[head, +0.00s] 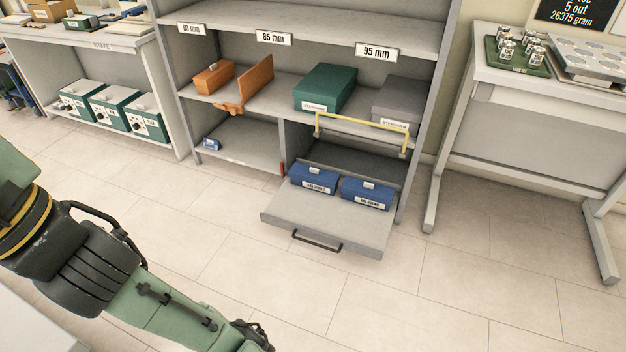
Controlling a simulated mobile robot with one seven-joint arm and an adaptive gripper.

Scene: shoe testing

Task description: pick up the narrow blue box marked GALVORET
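Two blue boxes with white labels sit side by side on a pulled-out drawer at the bottom right of the shelf unit: a left blue box (313,173) and a right blue box (362,193). Their label print is too small to read surely, so I cannot tell which is marked GALVORET. A much smaller blue item (211,143) sits on the low left shelf. My arm reaches in from the left edge to the bottom of the head view, well apart from the boxes. My gripper is outside the picture.
The open drawer (290,216) juts out over the floor, its dark handle in front. A yellow bar (362,121) spans above it. Orange, green (325,88) and grey boxes (401,100) stand on the shelf above. A bench (500,82) stands right. The floor between is clear.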

